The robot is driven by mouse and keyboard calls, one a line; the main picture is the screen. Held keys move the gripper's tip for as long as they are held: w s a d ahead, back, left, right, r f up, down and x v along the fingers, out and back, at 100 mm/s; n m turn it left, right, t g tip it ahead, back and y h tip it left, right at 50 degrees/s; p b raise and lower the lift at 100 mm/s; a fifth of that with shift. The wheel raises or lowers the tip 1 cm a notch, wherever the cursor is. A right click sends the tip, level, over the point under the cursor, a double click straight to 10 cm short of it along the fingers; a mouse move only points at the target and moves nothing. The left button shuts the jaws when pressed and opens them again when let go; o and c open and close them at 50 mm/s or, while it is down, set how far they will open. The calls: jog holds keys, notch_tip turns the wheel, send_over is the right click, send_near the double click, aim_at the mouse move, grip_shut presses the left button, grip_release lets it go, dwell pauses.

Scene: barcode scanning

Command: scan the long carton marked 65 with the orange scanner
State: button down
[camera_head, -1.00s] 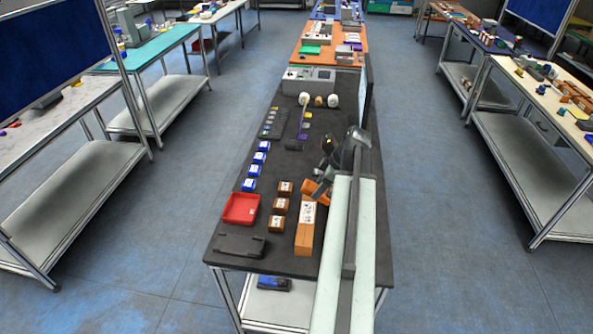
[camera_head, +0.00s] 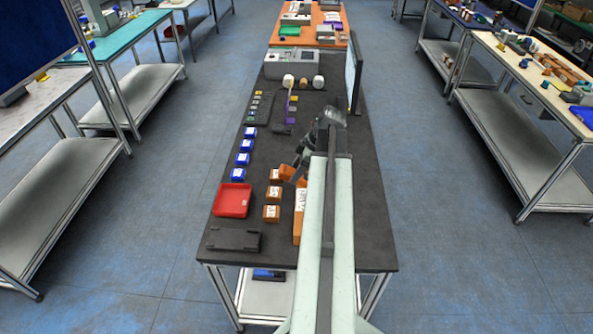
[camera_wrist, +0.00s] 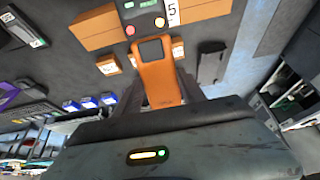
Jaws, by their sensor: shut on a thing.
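The long carton (camera_head: 299,222) is orange-brown with a white label and lies lengthwise on the dark bench; my arm hides part of its right side. In the wrist view the long carton (camera_wrist: 95,27) crosses the top, with a white label showing a 5. My gripper (camera_head: 297,168) is shut on the orange scanner (camera_head: 287,172), above the bench near the carton's far end. Any gap between scanner and carton cannot be told.
Small orange-brown boxes (camera_head: 272,193) stand in a column left of the long carton. Blue-and-white boxes (camera_head: 243,159), a red tray (camera_head: 232,199) and a dark flat holder (camera_head: 233,240) lie further left. A monitor (camera_head: 353,72) stands at the back right. The bench's right side is clear.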

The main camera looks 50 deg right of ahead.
notch_tip(320, 180, down, 3)
jog(key=shift+f+b, duration=0.1)
jog(key=shift+b, duration=1)
notch_tip(320, 180, up, 12)
jog(key=p, duration=1.2)
